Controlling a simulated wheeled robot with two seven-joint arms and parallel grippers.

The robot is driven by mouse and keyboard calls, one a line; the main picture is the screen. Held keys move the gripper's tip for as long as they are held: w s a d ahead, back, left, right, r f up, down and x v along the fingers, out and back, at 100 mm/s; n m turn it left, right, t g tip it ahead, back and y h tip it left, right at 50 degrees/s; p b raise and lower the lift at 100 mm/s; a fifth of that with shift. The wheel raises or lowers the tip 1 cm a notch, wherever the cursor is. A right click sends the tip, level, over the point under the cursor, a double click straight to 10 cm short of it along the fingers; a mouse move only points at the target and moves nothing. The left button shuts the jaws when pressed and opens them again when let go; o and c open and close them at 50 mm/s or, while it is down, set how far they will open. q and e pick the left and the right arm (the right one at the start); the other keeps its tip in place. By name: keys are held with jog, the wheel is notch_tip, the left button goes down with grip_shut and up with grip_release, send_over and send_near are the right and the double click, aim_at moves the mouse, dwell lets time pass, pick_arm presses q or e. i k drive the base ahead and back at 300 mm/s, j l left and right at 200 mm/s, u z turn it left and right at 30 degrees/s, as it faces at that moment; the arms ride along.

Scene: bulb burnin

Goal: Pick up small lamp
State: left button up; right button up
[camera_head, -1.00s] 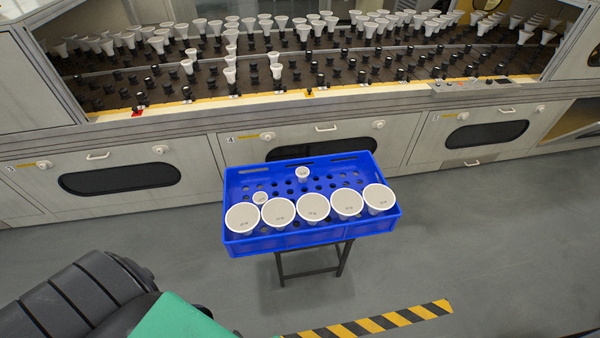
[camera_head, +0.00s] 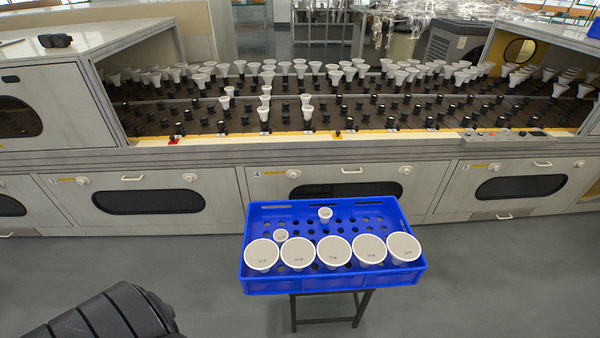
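One small lamp (camera_head: 325,213) with a white round top stands near the back of the blue crate (camera_head: 330,286). Another small lamp (camera_head: 281,236) stands at the crate's left, just behind the row of large lamps. Several large white lamps (camera_head: 334,251) stand in a row along the crate's front. Neither of my grippers shows in the head view, so their state is hidden. A dark ribbed part of mine is at the lower left.
The crate rests on a dark metal stand (camera_head: 331,309). Behind it is a long grey machine (camera_head: 350,187) with many black sockets, several holding white lamps (camera_head: 264,100). Grey floor (camera_head: 500,290) is clear to the crate's right.

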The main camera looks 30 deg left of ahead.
aim_at(325, 212)
jog(key=j+z, duration=0.2)
jog(key=j, duration=0.25)
jog(key=i+j+z, duration=0.2)
jog(key=j, duration=0.3)
jog(key=k+j+z, duration=0.2)
jog(key=j, duration=0.25)
jog(key=j+z, duration=0.15)
jog(key=j, duration=0.35)
jog(key=j+z, duration=0.2)
jog(key=j, duration=0.3)
jog(key=k+j+z, duration=0.2)
jog(key=j, duration=0.25)
jog(key=j+z, duration=0.2)
jog(key=j, duration=0.25)
jog(key=k+j+z, duration=0.2)
jog(key=j, duration=0.25)
